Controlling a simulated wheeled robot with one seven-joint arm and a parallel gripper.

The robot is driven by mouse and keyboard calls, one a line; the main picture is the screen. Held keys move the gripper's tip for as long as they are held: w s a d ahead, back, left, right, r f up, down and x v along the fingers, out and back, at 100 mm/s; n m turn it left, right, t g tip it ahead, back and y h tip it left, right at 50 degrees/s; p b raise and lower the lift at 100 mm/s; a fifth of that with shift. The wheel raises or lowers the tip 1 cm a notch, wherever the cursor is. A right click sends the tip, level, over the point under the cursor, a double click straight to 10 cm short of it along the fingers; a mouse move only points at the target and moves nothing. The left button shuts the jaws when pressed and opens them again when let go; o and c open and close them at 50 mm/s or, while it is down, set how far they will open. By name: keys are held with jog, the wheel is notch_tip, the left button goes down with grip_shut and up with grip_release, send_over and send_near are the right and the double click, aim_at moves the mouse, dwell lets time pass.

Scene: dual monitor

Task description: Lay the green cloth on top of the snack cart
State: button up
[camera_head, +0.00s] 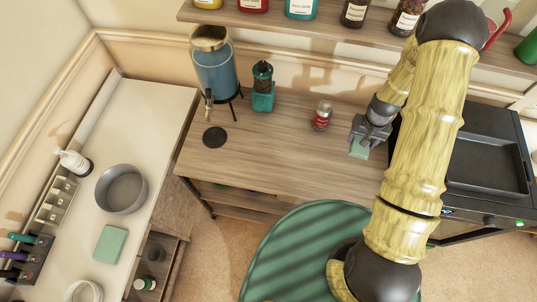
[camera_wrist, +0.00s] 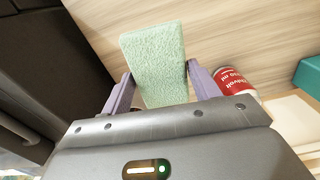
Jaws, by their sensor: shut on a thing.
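A light green folded cloth (camera_head: 359,151) is held in my gripper (camera_head: 370,133) over the right part of a wooden-topped stand with a shelf below (camera_head: 270,150), which I take to be the snack cart. In the wrist view, the cloth (camera_wrist: 155,50) stands out between the two purple fingers of my gripper (camera_wrist: 160,74), which is shut on it. I cannot tell whether the cloth touches the wooden top. A second green folded square (camera_head: 110,244) lies on the white counter at left.
A red and silver can (camera_head: 321,116) stands left of my gripper on the wooden top. Farther left are a teal grinder (camera_head: 263,95), a blue drink dispenser (camera_head: 214,72) and a black disc (camera_head: 214,138). A black appliance (camera_head: 490,165) is at right. The top's front middle is clear.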

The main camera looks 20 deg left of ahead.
jog(key=shift+d, duration=0.15)
jog(key=s+a+f+b, duration=0.1)
jog(key=a+f+b, duration=0.2)
jog(key=a+b, duration=1)
jog(key=s+a, duration=0.4)
jog(key=a, duration=0.6)
jog(key=s+a+n+b, duration=0.1)
jog(key=s+a, duration=0.3)
jog(key=a, duration=0.6)
jog(key=shift+s+a, duration=0.25)
jog(key=shift+a, duration=0.05)
jog(key=shift+f+p, duration=0.5)
jog(key=shift+f, duration=2.5)
